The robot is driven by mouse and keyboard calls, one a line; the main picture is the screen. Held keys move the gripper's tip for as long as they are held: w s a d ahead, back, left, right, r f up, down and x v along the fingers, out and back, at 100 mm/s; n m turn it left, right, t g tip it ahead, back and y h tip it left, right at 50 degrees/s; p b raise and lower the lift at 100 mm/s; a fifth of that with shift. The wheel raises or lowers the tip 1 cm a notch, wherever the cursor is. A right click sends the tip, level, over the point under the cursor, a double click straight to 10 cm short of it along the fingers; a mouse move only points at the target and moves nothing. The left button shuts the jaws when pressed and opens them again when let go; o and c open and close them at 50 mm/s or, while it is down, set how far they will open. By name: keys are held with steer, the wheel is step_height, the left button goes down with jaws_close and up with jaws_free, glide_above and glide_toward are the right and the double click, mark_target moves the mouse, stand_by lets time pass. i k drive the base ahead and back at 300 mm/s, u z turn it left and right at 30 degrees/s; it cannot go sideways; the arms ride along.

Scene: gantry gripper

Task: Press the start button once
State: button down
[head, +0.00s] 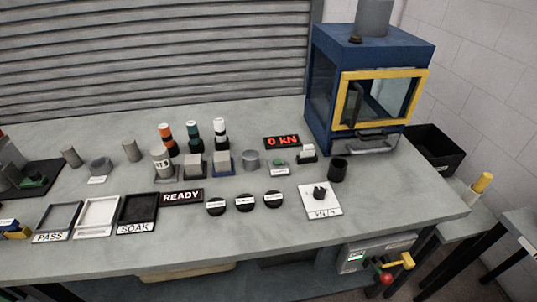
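A small box with a green button (279,162) stands on the grey bench, below the red "0 kN" display. A white label is on its front, too small to read, so I cannot tell for sure that it is the start button. Another green part (34,182) shows on a dark base at the far left; its kind is unclear. My gripper is not in view.
A blue chamber with a yellow-framed door (345,100) stands at the back right. The bench's front strip is mostly clear.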

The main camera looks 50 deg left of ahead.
mark_target(277, 162)
steer(key=u, duration=0.5)
steer(key=i, duration=0.6)
steer(key=u, duration=1.1)
steer(key=i, duration=0.25)
steer(key=u, duration=0.15)
